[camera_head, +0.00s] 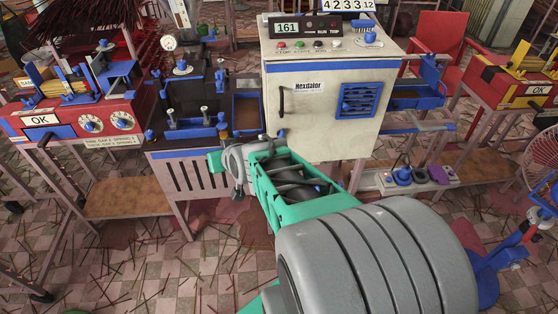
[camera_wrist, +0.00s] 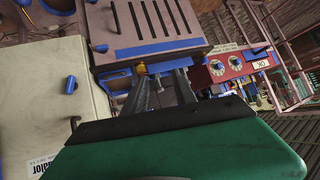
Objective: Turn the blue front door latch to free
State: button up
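The cream cabinet door (camera_head: 318,125) is shut, with a dark bar handle (camera_head: 281,101) near its left edge. A small blue latch (camera_wrist: 70,84) shows on the cabinet front in the wrist view, in line with the handle (camera_wrist: 74,122). In the head view it is too small to read its angle clearly. My gripper (camera_wrist: 162,80) shows two dark fingers with a gap between them. It is open and empty, beside the cabinet and apart from the latch.
A blue vent grille (camera_head: 361,100) is on the door's right. A grey slotted bench (camera_head: 195,175) with blue fittings stands left of the cabinet. A red machine (camera_head: 75,125) is farther left. A power strip (camera_head: 418,178) is at the right.

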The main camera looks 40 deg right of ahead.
jog(key=s+d+f+m+t+h+b, duration=0.2)
jog(key=d+f+m+h+b, duration=0.25)
jog(key=d, duration=0.55)
jog(key=s+d+f+m+t+h+b, duration=0.1)
jog(key=d+f+m+t+h+b, duration=0.35)
jog(key=d, duration=0.55)
jog(key=w+d+n+g, duration=0.1)
jog(key=w+d+g, duration=0.1)
jog(key=w+d, duration=0.2)
jog(key=shift+w+f+n+y, duration=0.3)
jog(key=shift+w+f+n, duration=0.1)
jog(key=shift+w, duration=0.5)
grip_shut()
